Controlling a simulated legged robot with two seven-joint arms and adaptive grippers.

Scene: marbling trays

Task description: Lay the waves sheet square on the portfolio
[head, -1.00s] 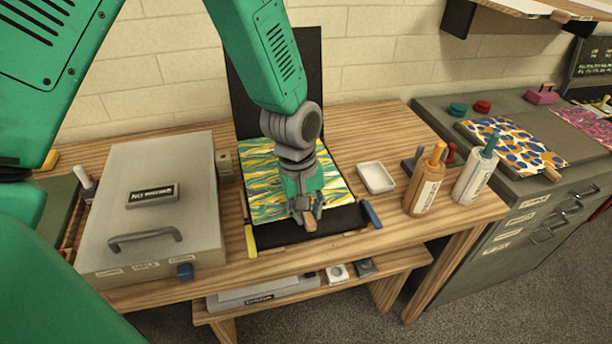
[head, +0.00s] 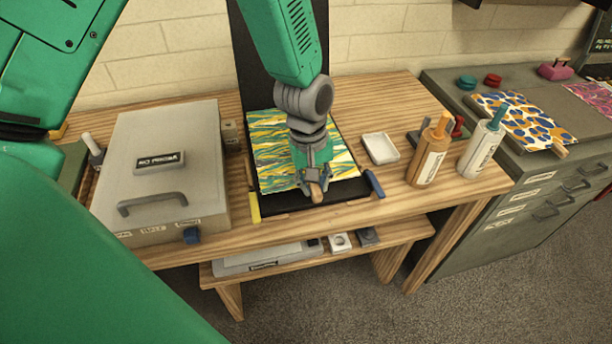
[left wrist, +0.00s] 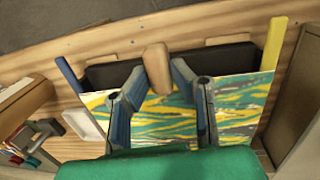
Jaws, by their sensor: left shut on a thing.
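The waves sheet (head: 285,160), streaked green, yellow and white, is over the black portfolio (head: 350,190). Its near edge looks about parallel to the portfolio's front edge, with a black strip bare in front. I cannot tell whether the sheet touches the portfolio or hovers just above. My left gripper (head: 314,184) is shut on a wooden grip (left wrist: 157,68) at the sheet's near edge. The left wrist view shows the sheet (left wrist: 240,100) between a blue bar and a yellow bar. The arm hides part of the sheet. My right gripper is not in view.
A yellow bar (head: 254,207) and a blue bar (head: 374,184) flank the portfolio. A grey lidded box (head: 120,185) stands to the left. A white dish (head: 381,148) and two bottles (head: 430,150) (head: 483,148) stand to the right. A patterned sheet (head: 520,122) lies on the grey cabinet.

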